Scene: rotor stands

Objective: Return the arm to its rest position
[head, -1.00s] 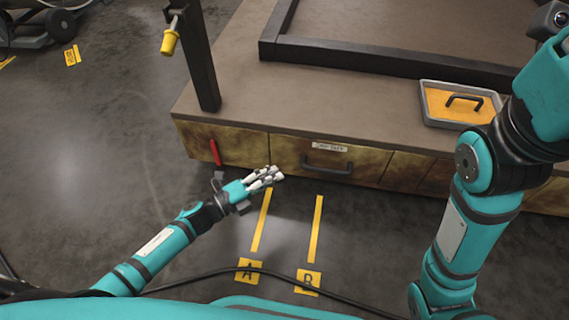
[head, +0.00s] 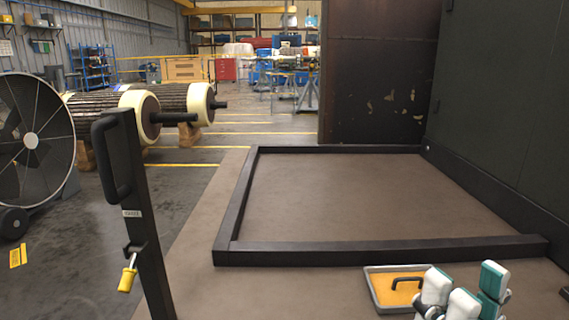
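My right gripper (head: 465,290) shows at the bottom right edge of the head view, as white and teal fingers pointing up. The fingers stand apart with nothing seen between them; its palm and arm are below the frame. It appears in front of and partly over the right side of a grey tray (head: 375,293) with an orange inside and a black handle (head: 408,282). I cannot tell the gap between fingers and tray. My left gripper is not in view.
A black post (head: 143,225) with a yellow-handled clamp (head: 128,278) rises at the left of the brown bench top (head: 200,225). A black frame (head: 380,252) lies on the bench. A dark wall (head: 510,90) closes the right side. A fan (head: 30,140) and rotors (head: 140,105) stand left.

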